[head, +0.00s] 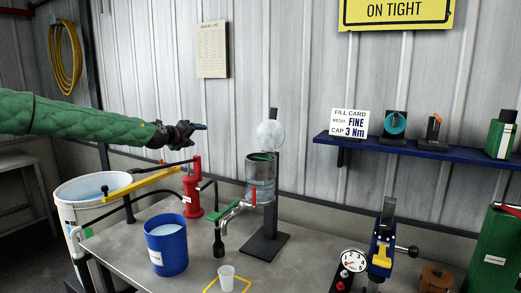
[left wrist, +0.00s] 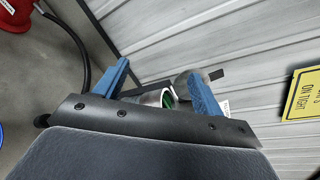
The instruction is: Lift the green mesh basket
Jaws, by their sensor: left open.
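Green, which looks like the rim of the mesh basket (head: 261,156), shows at the top of the clear column (head: 260,180) on its black stand. Most of the basket is hidden or too small to make out. In the left wrist view, green (left wrist: 168,101) shows inside the round column mouth, between my fingers and partly behind the gripper body. My left gripper (head: 203,127) is open and empty, in the air up and to the left of the column, apart from it. It also shows in the left wrist view (left wrist: 157,72). My right gripper is not in view.
A round clear lid (head: 270,134) stands above the column. A tap with a red handle (head: 253,196) is at its lower front. A red pump (head: 192,190), blue bucket (head: 166,250) and white bucket (head: 70,220) stand left. A blue shelf (head: 400,144) is right.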

